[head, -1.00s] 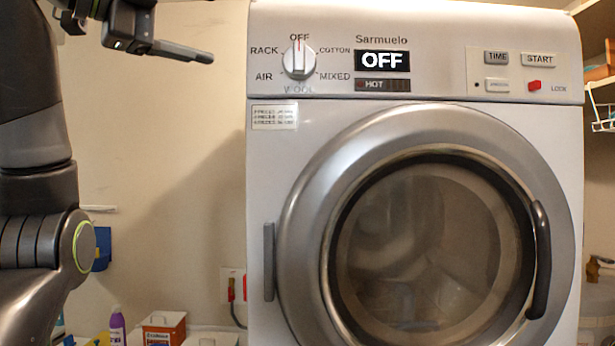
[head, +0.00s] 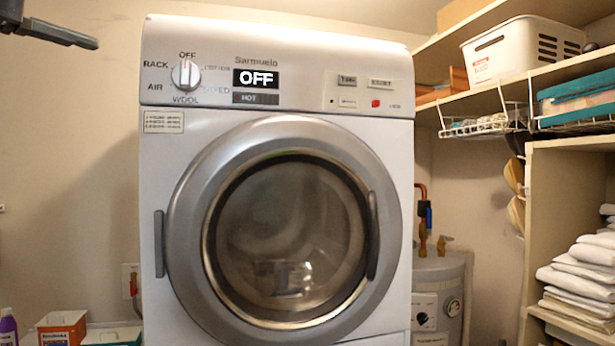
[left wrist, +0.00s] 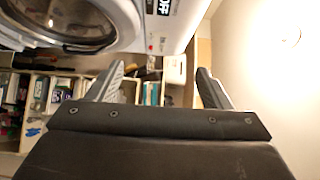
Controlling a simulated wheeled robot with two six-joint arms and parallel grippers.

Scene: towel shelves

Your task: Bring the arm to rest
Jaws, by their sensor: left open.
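My left gripper (head: 55,33) shows only in part at the top left corner of the head view, left of the dryer (head: 165,240) and apart from it. In the left wrist view its two fingers (left wrist: 160,82) stand wide apart with nothing between them, so it is open and empty. The rest of my left arm is outside the head view. My right gripper is in neither view. The dryer's round door (head: 290,235) is shut, and its display (head: 256,79) reads OFF.
Shelves (head: 570,148) with folded towels (head: 585,275) stand at the right. A white basket (head: 520,48) sits on the upper shelf, and wire racks (head: 480,124) hang below it. A water heater (head: 440,290) stands beside the dryer. Boxes (head: 62,328) are at the lower left.

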